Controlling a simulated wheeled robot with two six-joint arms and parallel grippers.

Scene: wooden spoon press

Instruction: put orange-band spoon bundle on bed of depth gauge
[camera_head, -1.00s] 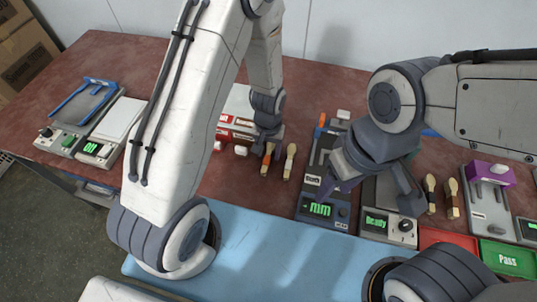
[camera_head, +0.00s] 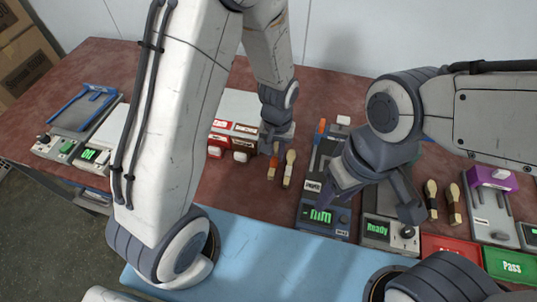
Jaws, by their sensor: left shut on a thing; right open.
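The orange-band spoon bundle (camera_head: 273,162) is in my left gripper (camera_head: 275,148), which is shut on it near the middle of the table. The gripper covers the upper part of the bundle, and its clearance from the table is hard to judge. The depth gauge (camera_head: 324,222), a dark device with a green "mm" display, stands to the right of the bundle. Its bed is partly hidden by my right arm. My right gripper (camera_head: 368,203) is open, its fingers spread above the gauge and the neighbouring device, with nothing seen between them.
Another spoon bundle (camera_head: 289,168) lies just right of the held one. Red and brown boxes (camera_head: 221,138) stand left of my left gripper. A "Ready" device (camera_head: 378,230) is beside the gauge. Two more bundles (camera_head: 453,204), a red tray (camera_head: 450,250) and a green "Pass" tray (camera_head: 510,266) lie right.

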